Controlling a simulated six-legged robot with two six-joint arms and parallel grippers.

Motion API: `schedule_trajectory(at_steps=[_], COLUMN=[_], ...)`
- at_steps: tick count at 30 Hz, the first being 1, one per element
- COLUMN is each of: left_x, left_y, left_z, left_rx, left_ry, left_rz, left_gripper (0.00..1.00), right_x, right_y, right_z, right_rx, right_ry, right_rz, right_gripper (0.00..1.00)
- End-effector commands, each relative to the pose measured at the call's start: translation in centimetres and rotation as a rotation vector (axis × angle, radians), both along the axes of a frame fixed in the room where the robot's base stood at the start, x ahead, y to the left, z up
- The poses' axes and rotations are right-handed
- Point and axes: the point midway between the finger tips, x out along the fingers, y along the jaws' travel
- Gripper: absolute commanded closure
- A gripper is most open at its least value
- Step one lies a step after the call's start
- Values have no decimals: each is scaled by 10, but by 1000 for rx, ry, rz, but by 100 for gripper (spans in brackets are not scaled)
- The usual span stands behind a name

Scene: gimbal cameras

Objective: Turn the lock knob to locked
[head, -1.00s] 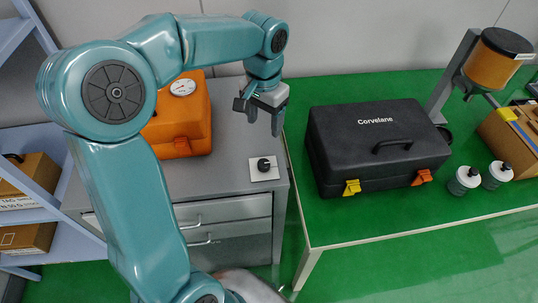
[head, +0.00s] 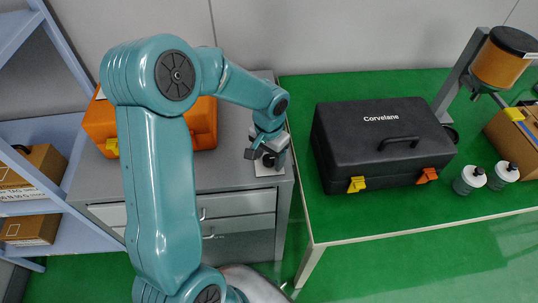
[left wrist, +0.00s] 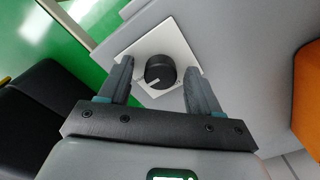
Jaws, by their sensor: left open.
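The lock knob (left wrist: 160,71) is a round black knob with a pale pointer line, on a white square plate (left wrist: 181,47) fixed to the grey cabinet top. In the left wrist view the pointer line runs toward the lower left of the plate. In the head view the knob (head: 268,160) is partly hidden by my left gripper (head: 266,164). My left gripper is open, and its two fingers (left wrist: 158,85) stand on either side of the knob's near side in the left wrist view. I cannot tell whether they touch it. My right gripper is not in view.
An orange case (head: 203,124) stands on the cabinet (head: 229,178), behind my left arm. A black Corvelane case (head: 345,133) lies on the green table (head: 400,205) to the right. Two small bottles (head: 469,180) stand farther right. A blue shelf (head: 50,207) is at the left.

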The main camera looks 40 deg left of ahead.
Motion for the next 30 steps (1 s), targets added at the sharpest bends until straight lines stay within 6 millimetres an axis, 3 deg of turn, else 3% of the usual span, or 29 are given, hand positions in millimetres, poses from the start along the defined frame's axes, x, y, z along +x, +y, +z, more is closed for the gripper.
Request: schedule_trajectory(at_steps=[4, 9, 20, 30], left_x=[0, 0, 1, 1], left_y=[0, 0, 0, 0], left_z=[0, 0, -1, -3], left_rx=[0, 0, 0, 0], left_ry=[0, 0, -2, -4], left_rz=[0, 0, 46, 283], left_gripper=[40, 93, 93, 93], right_x=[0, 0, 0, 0], right_y=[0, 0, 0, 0], right_z=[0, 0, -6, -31], right_rx=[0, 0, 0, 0], right_ry=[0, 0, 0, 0], right_rz=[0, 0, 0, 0], right_gripper=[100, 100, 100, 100])
